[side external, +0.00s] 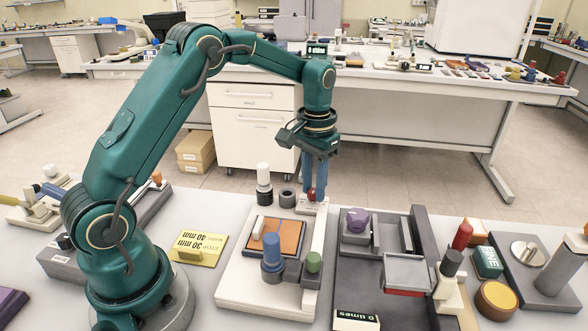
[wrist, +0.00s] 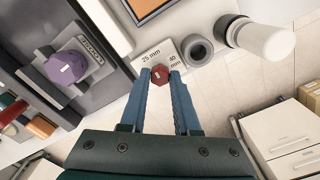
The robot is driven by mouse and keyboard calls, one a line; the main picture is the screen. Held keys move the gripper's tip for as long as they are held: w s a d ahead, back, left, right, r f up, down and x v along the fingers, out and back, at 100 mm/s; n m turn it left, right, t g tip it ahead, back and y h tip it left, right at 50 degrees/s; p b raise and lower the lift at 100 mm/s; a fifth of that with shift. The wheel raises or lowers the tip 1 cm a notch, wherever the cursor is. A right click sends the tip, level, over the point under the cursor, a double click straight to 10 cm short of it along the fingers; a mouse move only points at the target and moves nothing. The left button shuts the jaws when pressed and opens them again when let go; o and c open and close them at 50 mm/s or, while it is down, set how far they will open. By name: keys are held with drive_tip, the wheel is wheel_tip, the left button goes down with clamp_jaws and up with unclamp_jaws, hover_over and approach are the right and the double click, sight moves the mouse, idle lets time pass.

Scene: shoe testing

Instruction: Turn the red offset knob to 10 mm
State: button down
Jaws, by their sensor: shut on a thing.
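The red offset knob (side external: 311,193) is at the far right corner of the white test base (side external: 238,299). In the wrist view the knob (wrist: 160,76) has a faceted edge and a small pale mark on its face. It sits beside a white scale plate (wrist: 151,54), where "25 mm" and "40 mm" can be read. The rest of the scale is hidden, and I cannot tell which value the mark points to. My gripper (side external: 315,181) points down, its blue fingers shut on opposite sides of the knob. The fingers also show in the wrist view (wrist: 160,82).
A grey ring (side external: 287,197) and a white-topped black cylinder (side external: 264,185) stand left of the knob. A dark grey fixture with a purple knob (side external: 356,220) stands close on the right.

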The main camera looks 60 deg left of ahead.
drive_tip(key=n, duration=0.4)
drive_tip(key=shift+n, duration=0.3)
drive_tip(key=n, duration=0.4)
drive_tip(key=shift+r+n, duration=0.1)
drive_tip(key=shift+n, duration=0.2)
drive_tip(key=n, duration=0.4)
drive_tip(key=shift+n, duration=2.5)
drive_tip(key=c, duration=0.6)
unclamp_jaws()
drive_tip(key=shift+c, duration=0.2)
